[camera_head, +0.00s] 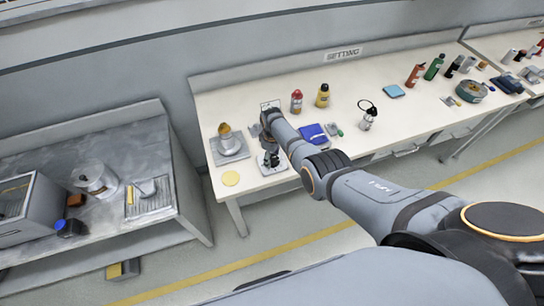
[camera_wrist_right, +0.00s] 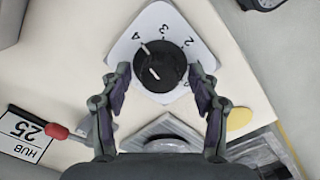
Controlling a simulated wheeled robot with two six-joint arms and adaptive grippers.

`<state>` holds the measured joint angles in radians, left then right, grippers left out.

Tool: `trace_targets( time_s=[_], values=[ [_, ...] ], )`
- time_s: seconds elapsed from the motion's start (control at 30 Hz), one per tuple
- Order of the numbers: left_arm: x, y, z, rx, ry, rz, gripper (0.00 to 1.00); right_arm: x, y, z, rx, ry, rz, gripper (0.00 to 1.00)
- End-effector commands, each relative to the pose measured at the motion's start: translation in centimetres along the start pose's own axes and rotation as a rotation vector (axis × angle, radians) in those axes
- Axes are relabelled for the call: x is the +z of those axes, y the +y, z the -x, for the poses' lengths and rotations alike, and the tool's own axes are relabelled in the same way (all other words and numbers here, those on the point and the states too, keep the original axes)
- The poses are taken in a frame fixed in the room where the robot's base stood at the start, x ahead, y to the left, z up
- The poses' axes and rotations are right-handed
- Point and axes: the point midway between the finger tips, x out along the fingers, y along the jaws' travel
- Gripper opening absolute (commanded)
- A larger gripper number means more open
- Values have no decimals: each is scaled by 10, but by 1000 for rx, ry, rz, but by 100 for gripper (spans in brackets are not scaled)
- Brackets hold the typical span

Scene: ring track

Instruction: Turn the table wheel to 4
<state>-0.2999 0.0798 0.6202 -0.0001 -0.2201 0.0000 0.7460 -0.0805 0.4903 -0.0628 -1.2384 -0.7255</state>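The table wheel is a black round knob (camera_wrist_right: 165,66) on a white plate (camera_wrist_right: 178,17) with numbers around it. The 2 and 3 are readable at the top, and what looks like a 4 is at upper left. My right gripper (camera_wrist_right: 160,84) is open, one finger on each side of the knob; contact cannot be told. In the head view, my right gripper (camera_head: 269,153) is over the plate near the bench's left end and hides part of the wheel. My left gripper is not in view.
A HUB 25 card (camera_wrist_right: 25,134) lies nearby. A grey bench (camera_head: 125,150) is at left.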

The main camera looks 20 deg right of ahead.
Motion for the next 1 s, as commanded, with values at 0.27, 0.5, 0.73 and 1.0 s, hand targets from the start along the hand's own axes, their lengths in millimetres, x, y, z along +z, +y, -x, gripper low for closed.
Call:
trace_targets(
  time_s=[0.27,0.5,0.73,1.0],
  values=[
    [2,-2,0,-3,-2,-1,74,0,0,2,0,1,-1,62],
    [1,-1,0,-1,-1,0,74,0,0,31,2,3,-1,62],
    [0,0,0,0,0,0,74,-1,0,87,2,4,-1,62],
    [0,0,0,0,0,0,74,0,0,119,0,0,0,62]
  ],
)
